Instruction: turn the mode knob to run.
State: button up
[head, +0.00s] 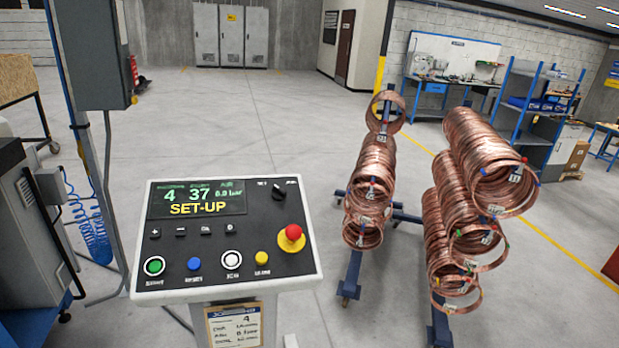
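The control panel (280,268) stands in front of me at the lower left, tilted on a grey post. Its black mode knob (279,191) sits at the panel's upper right, with small labels above it too small to read. The display (197,199) reads "SET-UP" in yellow, with green figures 4, 37 and 0.0 bar above. A red mushroom button (292,233) on a yellow base is below the knob. A green button (154,266), a blue one, a white one and a yellow one line the lower edge. My gripper is not in view.
Racks of copper coils (370,185) and (490,180) stand right of the panel on blue frames. A grey cabinet and post (95,55) stand at the left, with a blue coiled hose (95,232) below. Open floor (240,110) lies behind the panel.

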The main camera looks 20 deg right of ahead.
aim_at(279, 195)
jog(key=z, duration=0.45)
jog(key=i, duration=1.25)
jog(key=u, duration=0.4)
jog(key=i, duration=0.75)
jog(key=u, duration=0.7)
jog(key=k, duration=0.85)
jog(key=u, duration=0.2)
jog(key=i, duration=0.85)
jog(key=z, duration=0.15)
